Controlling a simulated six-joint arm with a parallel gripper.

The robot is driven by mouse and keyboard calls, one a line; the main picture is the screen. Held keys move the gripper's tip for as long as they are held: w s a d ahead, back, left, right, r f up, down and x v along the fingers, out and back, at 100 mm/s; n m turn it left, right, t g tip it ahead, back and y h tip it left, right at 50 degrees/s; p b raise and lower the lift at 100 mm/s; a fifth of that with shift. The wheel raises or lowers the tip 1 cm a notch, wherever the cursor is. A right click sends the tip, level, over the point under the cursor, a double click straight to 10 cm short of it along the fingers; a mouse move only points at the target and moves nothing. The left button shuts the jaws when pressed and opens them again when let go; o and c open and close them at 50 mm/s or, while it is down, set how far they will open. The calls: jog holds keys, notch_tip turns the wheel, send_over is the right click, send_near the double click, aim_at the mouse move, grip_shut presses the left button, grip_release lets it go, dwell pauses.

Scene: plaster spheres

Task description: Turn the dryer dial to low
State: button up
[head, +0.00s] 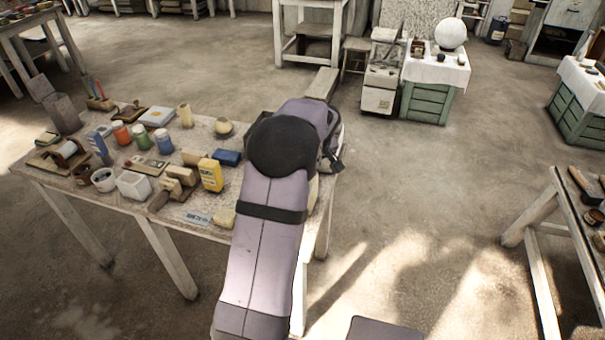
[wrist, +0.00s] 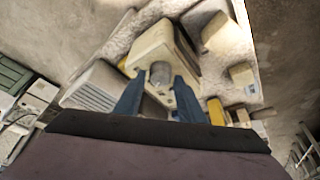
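In the wrist view, a cream box-shaped unit (wrist: 155,42), which looks like the dryer, sits on the table. A round grey dial (wrist: 159,70) stands out from its face. My gripper (wrist: 160,77) is open, with one blue finger on each side of the dial. I cannot tell whether the fingers touch it. The dial's setting and any labels are too small to read. In the head view my arm covers the gripper and the dial.
A white ribbed box (wrist: 90,92) lies left of the unit in the wrist view. In the head view, a yellow box (head: 210,175), a blue box (head: 226,157) and several jars and blocks crowd the worktable (head: 262,142) left of my arm.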

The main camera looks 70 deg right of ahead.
jog(key=b+v, duration=0.1)
jog(key=v, duration=0.5)
jog(key=shift+r, duration=0.25)
jog(key=shift+a+m, duration=0.1)
jog(key=shift+m, duration=0.2)
jog(key=s+a+f+m+g+y, duration=0.25)
jog(key=a+f+m, duration=0.55)
jog(key=a+f, duration=0.4)
jog(key=w+a+r+n, duration=0.1)
jog(key=w+a+n, duration=0.4)
jog(key=a, duration=0.8)
jog(key=w+a+r+n, duration=0.1)
jog(key=w+a+n, duration=0.5)
jog(key=a, duration=0.8)
jog(key=w+a+r+n, duration=0.1)
jog(key=w+a+n, duration=0.5)
jog(key=a, duration=0.7)
jog(key=shift+w+a+n+g+y, duration=0.15)
jog(key=shift+a+n+g+y, duration=0.15)
jog(key=shift+a+g+y, duration=0.1)
